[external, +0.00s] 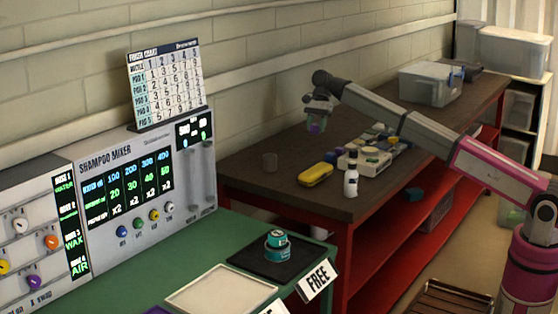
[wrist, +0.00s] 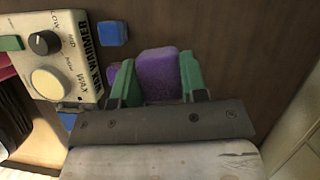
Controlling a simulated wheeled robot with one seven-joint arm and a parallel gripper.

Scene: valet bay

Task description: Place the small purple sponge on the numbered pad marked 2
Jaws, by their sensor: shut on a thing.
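In the wrist view the small purple sponge (wrist: 158,74) sits between the two green fingertips of my gripper (wrist: 160,84), which is shut on it. In the external view my gripper (external: 318,106) hangs over the back part of the dark brown bench, with the purple sponge (external: 315,127) just below it. The sponge looks held above the bench top, though the exact height is hard to tell. I cannot make out a pad marked 2 in either view.
A wax warmer box (wrist: 62,55) and a blue block (wrist: 112,33) are beside my gripper. The green counter holds a cream tray (external: 205,295) and a black tray (external: 250,268).

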